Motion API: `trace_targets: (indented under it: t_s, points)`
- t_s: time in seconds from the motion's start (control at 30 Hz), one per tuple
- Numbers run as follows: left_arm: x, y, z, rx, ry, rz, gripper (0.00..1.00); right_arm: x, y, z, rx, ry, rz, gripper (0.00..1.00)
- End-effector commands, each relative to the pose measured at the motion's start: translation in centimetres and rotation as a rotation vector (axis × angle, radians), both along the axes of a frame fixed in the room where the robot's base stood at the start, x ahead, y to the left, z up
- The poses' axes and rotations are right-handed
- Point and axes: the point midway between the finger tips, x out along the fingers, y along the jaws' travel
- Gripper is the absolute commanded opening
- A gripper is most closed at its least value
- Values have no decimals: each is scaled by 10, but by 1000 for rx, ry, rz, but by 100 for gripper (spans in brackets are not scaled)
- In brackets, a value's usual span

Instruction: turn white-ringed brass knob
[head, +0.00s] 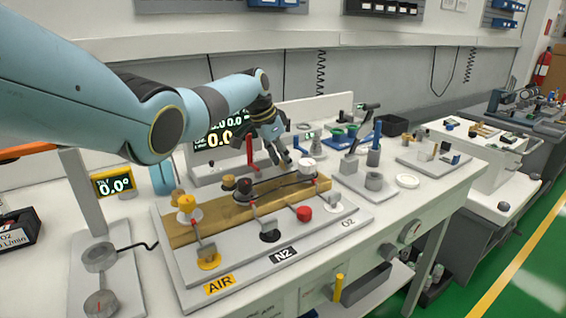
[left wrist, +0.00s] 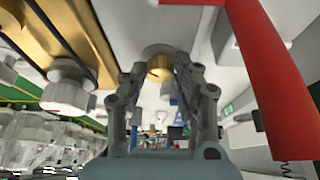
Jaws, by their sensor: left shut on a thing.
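The white-ringed brass knob (left wrist: 158,66) shows in the left wrist view, set in a pale surface, with a white ring around its brass face. My left gripper (left wrist: 160,78) has its two fingers on either side of the knob and is shut on it. In the head view my left gripper (head: 284,160) points down at the back edge of the brass manifold block, near its right end. There the fingers hide the knob. My right gripper is in neither view.
A red upright lever (head: 250,151) stands close left of the gripper. A white knob (head: 307,166) sits on the brass block (head: 178,236) just in front. A dark hose runs along the block. A display (head: 114,184) stands at left.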

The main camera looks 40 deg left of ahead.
Motion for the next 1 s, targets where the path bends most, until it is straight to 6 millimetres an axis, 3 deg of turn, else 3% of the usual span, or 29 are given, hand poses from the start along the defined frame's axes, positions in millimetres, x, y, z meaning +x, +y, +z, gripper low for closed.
trace_targets:
  t_s: [0.7, 0.73, 0.9, 1.0]
  points:
    - [0, 0, 0, 0, 0, -89, 0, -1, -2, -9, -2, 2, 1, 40]
    - [1, 0, 0, 0, 0, -89, 30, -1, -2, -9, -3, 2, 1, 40]
    - [1, 0, 0, 0, 0, -89, 51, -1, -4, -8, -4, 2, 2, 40]
    - [0, 0, 0, 0, 0, -89, 51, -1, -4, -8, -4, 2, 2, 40]
